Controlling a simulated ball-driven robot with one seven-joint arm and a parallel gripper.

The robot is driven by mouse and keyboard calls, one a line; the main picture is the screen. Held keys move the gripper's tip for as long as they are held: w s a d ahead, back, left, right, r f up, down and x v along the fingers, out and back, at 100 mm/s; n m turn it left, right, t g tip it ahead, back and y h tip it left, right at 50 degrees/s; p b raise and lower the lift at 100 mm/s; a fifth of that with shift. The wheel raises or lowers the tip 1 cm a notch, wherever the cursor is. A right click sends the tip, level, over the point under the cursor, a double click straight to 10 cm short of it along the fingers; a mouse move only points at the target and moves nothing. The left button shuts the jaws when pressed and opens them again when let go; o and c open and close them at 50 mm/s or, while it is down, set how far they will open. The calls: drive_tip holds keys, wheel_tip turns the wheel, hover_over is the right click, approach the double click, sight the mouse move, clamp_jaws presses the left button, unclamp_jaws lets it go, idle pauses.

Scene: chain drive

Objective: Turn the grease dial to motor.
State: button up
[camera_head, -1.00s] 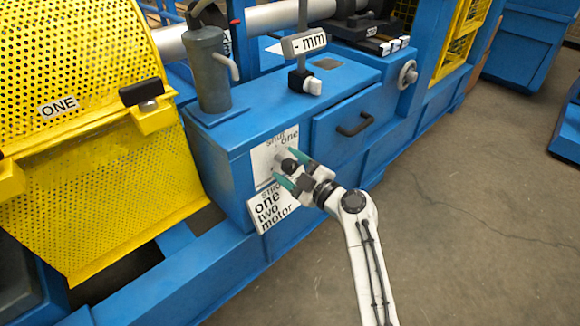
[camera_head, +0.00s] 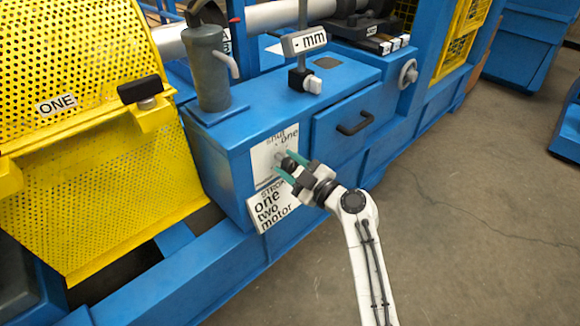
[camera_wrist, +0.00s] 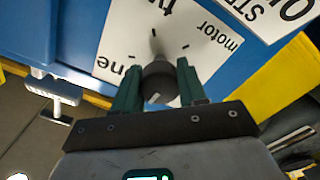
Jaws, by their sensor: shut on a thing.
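The grease dial is a dark round knob (camera_wrist: 158,82) on a white plate (camera_wrist: 140,35) on the blue machine front. The plate carries tick marks and words; "motor" lies to the right of the knob in the wrist view, a cut-off "tw" above, and part of "one" at left. A narrow dark mark above the knob points up toward "tw", left of "motor". My gripper (camera_wrist: 157,90) is shut on the knob, one green finger on each side. In the head view, my gripper (camera_head: 284,163) covers much of the dial.
A sign reading "one two motor" (camera_head: 272,208) sits just below the dial. A drawer with a dark handle (camera_head: 355,124) is to the right. A yellow perforated guard (camera_head: 110,200) stands at left. The floor (camera_head: 450,230) at right is clear.

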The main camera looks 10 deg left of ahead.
drive_tip(key=m+b, duration=0.1)
drive_tip(key=m, duration=0.3)
drive_tip(key=shift+f+b, duration=0.15)
drive_tip(key=shift+b, duration=0.2)
drive_tip(key=m, duration=0.5)
drive_tip(key=shift+m, duration=0.3)
drive_tip(key=m+p, duration=0.1)
drive_tip(key=m, duration=0.4)
drive_tip(key=m+p, duration=0.1)
drive_tip(key=m, duration=0.2)
drive_tip(key=m+p, duration=0.1)
drive_tip(key=m, duration=0.1)
drive_tip(key=shift+r+m, duration=0.2)
drive_tip(key=shift+m, duration=0.2)
drive_tip(key=m+p, duration=0.2)
drive_tip(key=m, duration=0.2)
drive_tip(key=shift+m+p, duration=0.3)
drive_tip(key=shift+p, duration=0.05)
drive_tip(key=m+p, duration=0.3)
drive_tip(key=m, duration=0.2)
drive_tip(key=m+p, duration=0.3)
drive_tip(key=m, duration=0.2)
drive_tip(key=shift+m, duration=0.4)
drive_tip(key=m+p, duration=0.2)
drive_tip(key=m, duration=0.2)
drive_tip(key=shift+f+m, duration=0.15)
drive_tip(key=shift+m, duration=0.25)
